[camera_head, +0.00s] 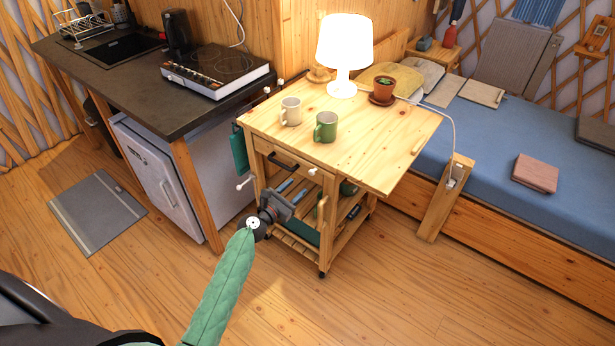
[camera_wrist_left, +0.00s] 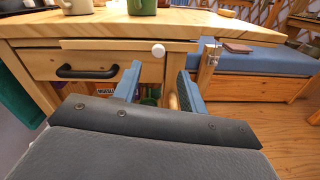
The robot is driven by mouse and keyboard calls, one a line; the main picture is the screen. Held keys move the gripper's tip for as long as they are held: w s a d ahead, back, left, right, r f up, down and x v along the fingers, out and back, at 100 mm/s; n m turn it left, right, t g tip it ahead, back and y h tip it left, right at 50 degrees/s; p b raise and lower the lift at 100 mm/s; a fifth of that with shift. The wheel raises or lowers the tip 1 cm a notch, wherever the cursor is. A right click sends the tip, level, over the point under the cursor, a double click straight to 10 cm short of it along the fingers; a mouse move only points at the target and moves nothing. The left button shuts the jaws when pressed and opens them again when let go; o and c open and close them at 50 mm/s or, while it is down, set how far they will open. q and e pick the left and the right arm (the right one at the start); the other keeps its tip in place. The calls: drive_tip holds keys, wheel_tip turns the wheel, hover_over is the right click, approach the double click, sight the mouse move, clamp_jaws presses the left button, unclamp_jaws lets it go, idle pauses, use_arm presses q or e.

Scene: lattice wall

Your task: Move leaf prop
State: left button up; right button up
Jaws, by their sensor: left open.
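The wooden cart (camera_head: 292,155) has its right leaf (camera_head: 385,163) up and level. In the left wrist view a white round knob (camera_wrist_left: 158,50) sits just under the tabletop (camera_wrist_left: 200,22), right of the drawer's black handle (camera_wrist_left: 87,72); I cannot tell for sure whether it belongs to the leaf prop. My left gripper (camera_head: 293,190) is open and empty in front of the cart, below the tabletop. In the left wrist view the blue fingers of my left gripper (camera_wrist_left: 159,74) stand either side of and below the knob, with no contact visible. My right gripper is not in view.
The bed (camera_head: 490,130) is to the right, the kitchen counter (camera_head: 110,85) to the left. The floor in front is clear.

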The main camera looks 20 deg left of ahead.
sight(311, 173)
use_arm(q)
drive_tip(key=shift+w+d+n+p, duration=0.3)
drive_tip(key=shift+w+d+n, duration=0.05)
drive_tip(key=shift+w, duration=0.9)
drive_tip(key=shift+w+d+n+p, duration=0.25)
drive_tip(key=shift+w+d+n, duration=0.15)
drive_tip(key=shift+w, duration=0.9)
drive_tip(key=shift+w+d+n+p, duration=0.3)
drive_tip(key=shift+w+d+n, duration=0.05)
drive_tip(key=shift+w, duration=0.9)
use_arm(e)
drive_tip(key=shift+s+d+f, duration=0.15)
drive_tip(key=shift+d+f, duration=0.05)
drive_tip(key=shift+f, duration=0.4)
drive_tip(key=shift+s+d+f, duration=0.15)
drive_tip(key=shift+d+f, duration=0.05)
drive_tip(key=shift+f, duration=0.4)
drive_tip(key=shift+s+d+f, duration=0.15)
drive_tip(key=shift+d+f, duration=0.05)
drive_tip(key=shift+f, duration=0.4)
use_arm(q)
drive_tip(key=shift+c, duration=0.2)
drive_tip(key=shift+d, duration=0.1)
clamp_jaws()
